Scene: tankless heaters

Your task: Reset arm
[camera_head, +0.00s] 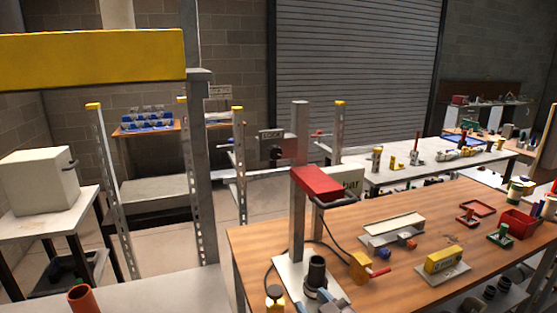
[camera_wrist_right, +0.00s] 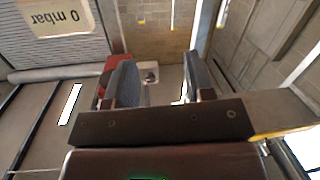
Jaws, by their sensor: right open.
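My right gripper (camera_head: 325,299) shows at the bottom edge of the head view, close to the near end of the wooden table. Only its grey-blue finger parts show there. In the right wrist view its two fingers (camera_wrist_right: 163,80) stand apart with a clear gap and nothing held. My left gripper is not in the head view.
A grey stand with a red box (camera_head: 317,183) rises from a white plate near my right gripper. A black cylinder (camera_head: 316,271) stands on it. The wooden table (camera_head: 265,238) bears several fixtures on the right. A yellow beam (camera_head: 90,60) crosses the upper left.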

